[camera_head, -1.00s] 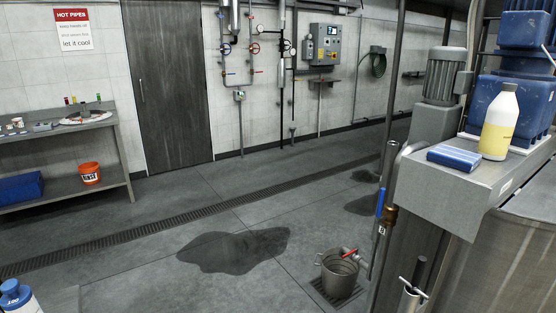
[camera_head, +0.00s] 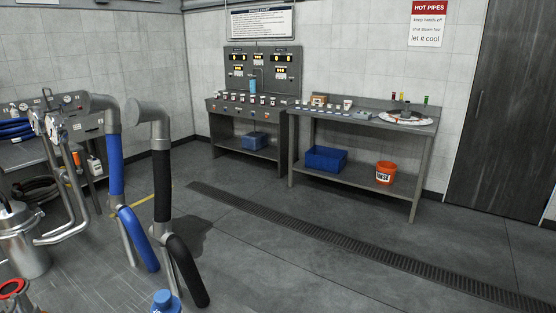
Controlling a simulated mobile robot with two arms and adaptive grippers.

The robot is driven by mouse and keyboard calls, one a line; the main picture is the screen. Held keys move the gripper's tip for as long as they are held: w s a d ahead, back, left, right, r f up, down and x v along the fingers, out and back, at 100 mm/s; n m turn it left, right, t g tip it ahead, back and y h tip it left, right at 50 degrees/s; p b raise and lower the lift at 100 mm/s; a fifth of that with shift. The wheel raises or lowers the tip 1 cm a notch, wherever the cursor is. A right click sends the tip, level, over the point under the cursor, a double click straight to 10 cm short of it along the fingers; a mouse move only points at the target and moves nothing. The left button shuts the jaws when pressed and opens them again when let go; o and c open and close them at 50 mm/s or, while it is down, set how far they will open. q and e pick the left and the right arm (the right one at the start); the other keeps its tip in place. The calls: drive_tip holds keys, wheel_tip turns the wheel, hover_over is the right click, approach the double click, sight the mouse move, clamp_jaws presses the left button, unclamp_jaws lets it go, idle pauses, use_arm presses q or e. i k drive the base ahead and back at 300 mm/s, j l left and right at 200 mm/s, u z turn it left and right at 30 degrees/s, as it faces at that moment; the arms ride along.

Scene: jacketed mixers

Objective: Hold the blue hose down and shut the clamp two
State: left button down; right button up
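A blue hose (camera_head: 138,240) hangs at the left, running up a blue upright section (camera_head: 116,165) to a grey pipe elbow. A similar black hose (camera_head: 187,270) hangs just to its right from another grey elbow. A coil of blue hose (camera_head: 14,128) lies at the far left edge. I cannot make out a clamp marked two. A fitting with a red ring (camera_head: 12,288) is cut off at the lower left corner; I cannot tell whether it is a clamp. Neither of my grippers shows in this view.
A metal vessel (camera_head: 22,243) and bent steel pipes stand at the left. A blue cap (camera_head: 165,300) shows at the bottom edge. A control bench (camera_head: 252,105) and a grey table (camera_head: 357,121) stand by the wall. A floor drain (camera_head: 330,244) crosses open floor.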

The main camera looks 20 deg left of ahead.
sight(89, 102)
drive_tip(key=i+u, duration=0.2)
drive_tip(key=u, duration=0.2)
drive_tip(key=i+u, duration=0.25)
drive_tip(key=u, duration=0.2)
drive_tip(key=i+u, duration=0.2)
drive_tip(key=u, duration=0.2)
drive_tip(key=i+l+u, duration=0.15)
drive_tip(key=u, duration=0.25)
drive_tip(key=i+l+u, duration=0.15)
drive_tip(key=l+u, duration=0.15)
drive_tip(key=u, duration=0.15)
